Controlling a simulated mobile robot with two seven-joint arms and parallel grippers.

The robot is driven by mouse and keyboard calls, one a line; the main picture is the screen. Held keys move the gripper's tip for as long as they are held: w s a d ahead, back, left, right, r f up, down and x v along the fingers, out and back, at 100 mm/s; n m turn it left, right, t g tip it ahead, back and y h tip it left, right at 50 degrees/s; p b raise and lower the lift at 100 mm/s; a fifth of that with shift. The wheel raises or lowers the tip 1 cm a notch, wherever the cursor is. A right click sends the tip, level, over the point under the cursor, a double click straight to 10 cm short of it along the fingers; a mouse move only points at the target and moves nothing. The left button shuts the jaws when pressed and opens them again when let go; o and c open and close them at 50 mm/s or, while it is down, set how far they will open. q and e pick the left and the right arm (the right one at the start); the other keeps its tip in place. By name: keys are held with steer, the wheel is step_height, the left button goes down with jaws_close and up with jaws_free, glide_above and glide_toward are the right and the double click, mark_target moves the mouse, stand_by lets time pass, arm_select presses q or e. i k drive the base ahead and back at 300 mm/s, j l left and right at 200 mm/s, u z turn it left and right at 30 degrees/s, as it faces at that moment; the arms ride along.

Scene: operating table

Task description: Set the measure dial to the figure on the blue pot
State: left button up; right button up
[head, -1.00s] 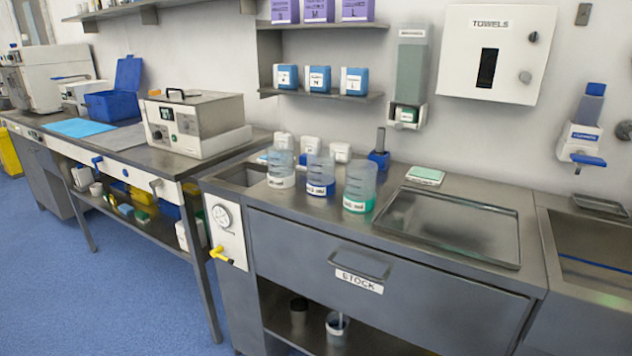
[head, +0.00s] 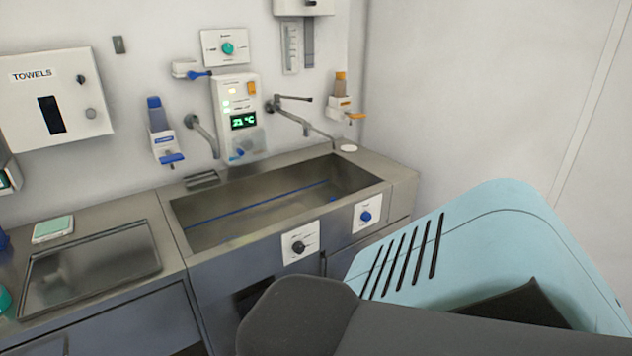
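The blue pot is out of view now. Only a sliver of the green pot (head: 4,298) shows at the left edge. Which control is the measure dial I cannot tell. A white plate with a black knob (head: 299,247) and one with a blue knob (head: 366,215) are on the sink front. A white wall plate with a teal knob (head: 228,48) is above the sink. Their markings are too small to read. Neither of my grippers is in view.
A steel sink (head: 290,205) fills the middle, with a wall panel (head: 239,112) reading 21 °C above it. A shallow steel tray (head: 90,268) and green-topped box (head: 53,229) lie on the left counter. A towel dispenser (head: 60,105) hangs at left. The right wall is bare.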

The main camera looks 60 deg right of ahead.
mark_target(298, 247)
steer(key=k+l+z, duration=0.2)
steer(key=l+z, duration=0.2)
steer(key=l, duration=1.55)
steer(key=i+l+z, duration=0.1)
steer(key=l+z, duration=0.35)
steer(key=l, duration=1.5)
